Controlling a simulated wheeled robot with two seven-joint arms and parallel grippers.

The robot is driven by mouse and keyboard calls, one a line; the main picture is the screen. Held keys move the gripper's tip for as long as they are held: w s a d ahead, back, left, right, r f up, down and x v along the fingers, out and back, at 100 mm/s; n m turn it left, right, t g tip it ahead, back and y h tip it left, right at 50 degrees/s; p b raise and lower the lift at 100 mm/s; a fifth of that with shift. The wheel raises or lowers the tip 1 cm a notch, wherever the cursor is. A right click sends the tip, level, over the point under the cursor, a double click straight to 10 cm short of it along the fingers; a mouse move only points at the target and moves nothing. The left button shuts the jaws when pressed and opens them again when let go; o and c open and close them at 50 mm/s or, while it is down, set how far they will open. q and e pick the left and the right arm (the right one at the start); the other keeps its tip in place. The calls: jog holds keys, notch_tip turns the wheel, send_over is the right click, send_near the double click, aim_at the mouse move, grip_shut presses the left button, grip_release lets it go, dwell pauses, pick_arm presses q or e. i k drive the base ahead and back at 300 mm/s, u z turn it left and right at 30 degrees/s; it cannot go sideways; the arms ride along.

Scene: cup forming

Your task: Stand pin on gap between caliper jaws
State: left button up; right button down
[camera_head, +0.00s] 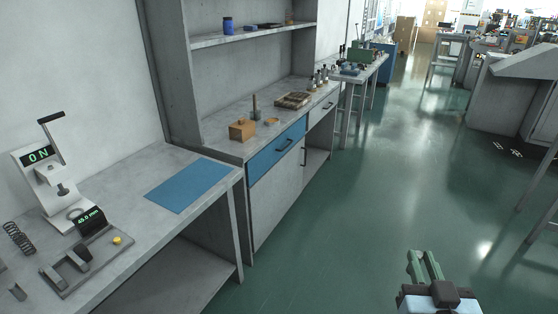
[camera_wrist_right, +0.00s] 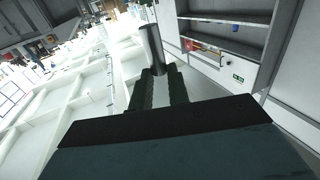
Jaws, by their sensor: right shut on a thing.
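The caliper (camera_head: 92,222) lies on the grey bench at the left, with a dark display reading what looks like 40.0 mm. Its two jaws (camera_head: 67,264) stand up from a flat plate, with a narrow gap between them. In the right wrist view, a dark grey cylindrical pin (camera_wrist_right: 152,42) sticks out between the fingertips of my right gripper (camera_wrist_right: 156,75). My right gripper also shows in the head view (camera_head: 424,264), over the floor at the bottom right, far from the caliper. The pin cannot be made out there. My left gripper is out of view.
A press with an ON display (camera_head: 38,156) stands behind the caliper. A spring (camera_head: 18,238) lies left of it, and a blue mat (camera_head: 190,186) lies to the right. A wooden block (camera_head: 242,130) sits on the farther counter. Open green floor surrounds my right gripper.

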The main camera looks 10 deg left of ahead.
aim_at(69, 272)
jog(key=u, duration=0.55)
jog(key=i, duration=1.4)
jog(key=u, duration=1.1)
